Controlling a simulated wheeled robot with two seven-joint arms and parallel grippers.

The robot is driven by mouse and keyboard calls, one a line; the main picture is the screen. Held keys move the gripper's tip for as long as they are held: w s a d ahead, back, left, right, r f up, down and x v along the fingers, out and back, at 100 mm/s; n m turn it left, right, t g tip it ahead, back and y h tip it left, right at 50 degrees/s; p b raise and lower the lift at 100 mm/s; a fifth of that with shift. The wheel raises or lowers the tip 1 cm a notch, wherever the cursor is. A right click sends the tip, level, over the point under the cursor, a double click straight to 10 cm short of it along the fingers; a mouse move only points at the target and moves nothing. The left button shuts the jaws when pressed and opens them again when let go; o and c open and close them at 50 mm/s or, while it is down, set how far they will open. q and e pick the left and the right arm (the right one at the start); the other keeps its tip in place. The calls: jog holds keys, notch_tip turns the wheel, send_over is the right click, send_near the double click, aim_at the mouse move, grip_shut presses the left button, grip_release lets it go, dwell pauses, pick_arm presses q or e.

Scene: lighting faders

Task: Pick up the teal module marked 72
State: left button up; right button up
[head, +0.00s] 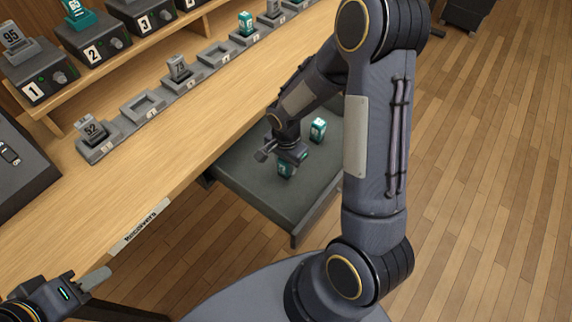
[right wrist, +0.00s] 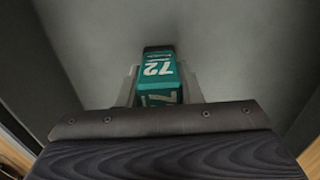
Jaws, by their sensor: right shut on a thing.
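The teal module marked 72 (right wrist: 157,72) sits between the fingers of my right gripper (right wrist: 158,90) in the right wrist view, its number facing the camera. In the head view the same teal module (head: 286,169) shows below my right gripper (head: 290,158), over the open grey drawer (head: 245,184). The right gripper is shut on it. I cannot tell whether the module touches the drawer floor. My left gripper (head: 85,284) is at the lower left by the desk's front edge; its jaw gap is not clear.
Another teal module (head: 318,130) stands in the drawer, right of the held one. A row of grey docks lines the desk, with a module marked 52 (head: 92,130) and one marked 79 (head: 178,68). Numbered units (head: 35,85) stand on the shelf behind. The desk's front is clear.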

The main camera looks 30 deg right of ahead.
jog(key=shift+c, duration=0.6)
jog(key=shift+r, duration=0.15)
